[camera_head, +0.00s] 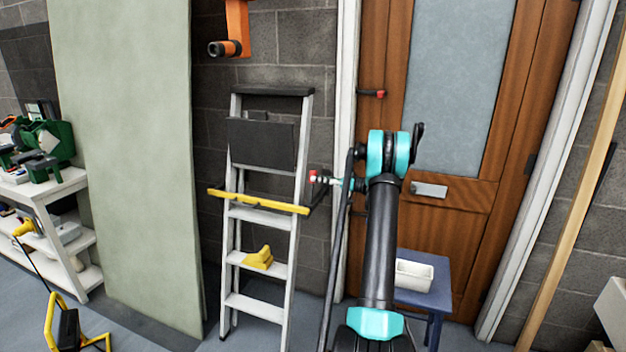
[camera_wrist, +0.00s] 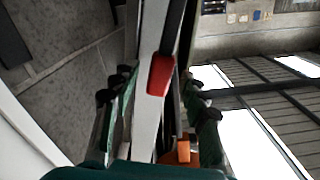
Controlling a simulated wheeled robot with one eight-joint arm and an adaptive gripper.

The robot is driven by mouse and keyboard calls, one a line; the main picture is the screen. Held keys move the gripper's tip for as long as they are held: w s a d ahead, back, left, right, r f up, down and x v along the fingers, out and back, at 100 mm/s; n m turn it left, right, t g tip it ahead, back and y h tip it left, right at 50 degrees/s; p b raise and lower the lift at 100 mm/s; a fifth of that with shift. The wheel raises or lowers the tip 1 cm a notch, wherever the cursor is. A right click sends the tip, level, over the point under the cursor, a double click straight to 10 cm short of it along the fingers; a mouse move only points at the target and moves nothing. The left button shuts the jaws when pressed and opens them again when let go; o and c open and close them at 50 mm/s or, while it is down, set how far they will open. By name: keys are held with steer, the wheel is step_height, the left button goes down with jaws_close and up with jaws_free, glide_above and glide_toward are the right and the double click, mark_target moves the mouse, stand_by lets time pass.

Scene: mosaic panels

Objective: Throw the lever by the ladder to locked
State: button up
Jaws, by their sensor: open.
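A lever with a red grip (camera_head: 313,177) shows just right of the stepladder (camera_head: 297,165) in the head view. My gripper (camera_head: 333,181) is small and partly hidden there, close to the red grip. In the wrist view, the red grip (camera_wrist: 161,75) sits on a dark bar that runs up the picture. My gripper (camera_wrist: 155,95) is open, with one finger to the left of the grip and one to the right. The grip appears apart from both fingers. The lever's pivot and any locked marking cannot be made out.
A wooden door (camera_head: 480,245) with a second red-tipped handle (camera_head: 371,93) stands at right. A blue stool (camera_head: 437,298) holds a white tray (camera_head: 414,274). A yellow bar (camera_head: 258,202) crosses the ladder. An orange wall bracket (camera_head: 238,25) hangs above. A pale green panel (camera_head: 130,160) stands at left.

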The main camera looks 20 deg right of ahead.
steer(key=shift+x, duration=1.6)
jaws_close()
